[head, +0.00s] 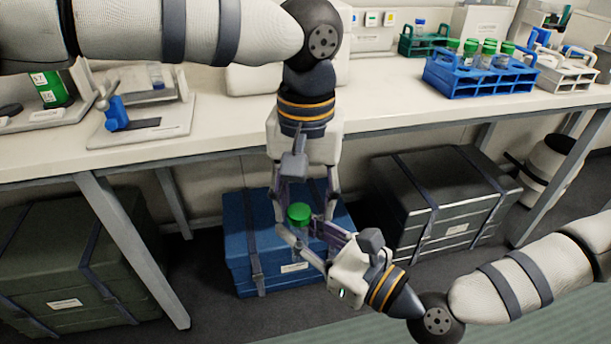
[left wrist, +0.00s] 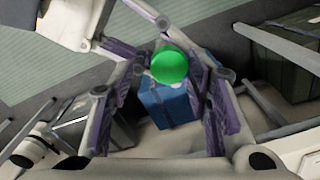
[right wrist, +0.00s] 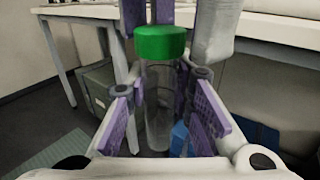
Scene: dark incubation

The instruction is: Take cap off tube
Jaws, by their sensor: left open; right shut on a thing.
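A clear tube (right wrist: 158,110) stands upright between the fingers of my right gripper (right wrist: 161,98), which is shut on it. The tube's green cap (right wrist: 160,43) sits on its top; the cap also shows in the head view (head: 299,213) and the left wrist view (left wrist: 169,65). My left gripper (head: 304,196) is open and points down from above. In the head view the fingers hide most of the tube.
The grippers meet in front of the bench (head: 400,115). A blue rack (head: 460,80) with several green-capped tubes stands on it, with a green rack (head: 420,45) behind and a white rack (head: 566,78) to the right. A blue case (head: 240,235) and dark case (head: 450,180) stand below.

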